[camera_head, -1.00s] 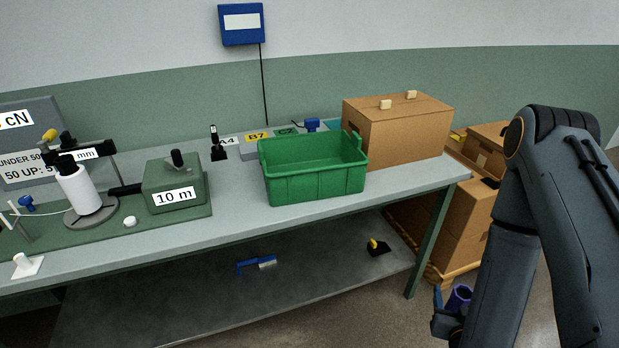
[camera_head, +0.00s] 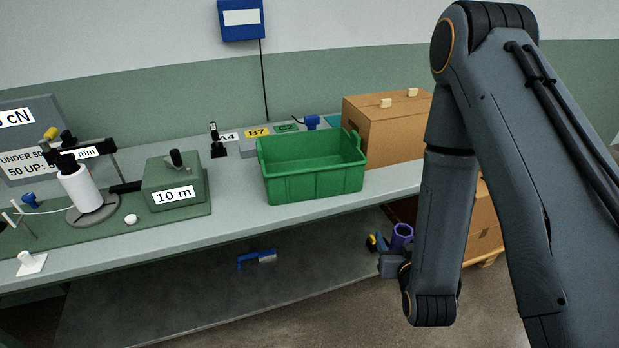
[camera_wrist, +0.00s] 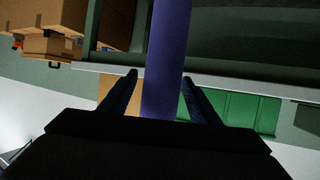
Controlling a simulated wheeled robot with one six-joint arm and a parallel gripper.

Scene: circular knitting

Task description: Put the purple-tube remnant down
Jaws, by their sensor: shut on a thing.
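The purple tube (camera_head: 401,236) is held by my gripper (camera_head: 383,250) low in front of the bench, near the right end of its lower shelf. In the wrist view the tube (camera_wrist: 166,60) runs lengthwise between the two dark fingers of my gripper (camera_wrist: 160,82), which are shut on it. One open end of the tube shows in the head view. The tube's far end is cut off by the top edge of the wrist view. My arm hides part of the space right of the gripper.
A green crate (camera_head: 312,182) and a cardboard box (camera_head: 385,140) stand on the bench top (camera_head: 235,222). The lower shelf (camera_head: 180,300) is mostly bare, with a blue-handled tool (camera_head: 257,259) on it. More boxes (camera_head: 484,225) stand on a pallet at right.

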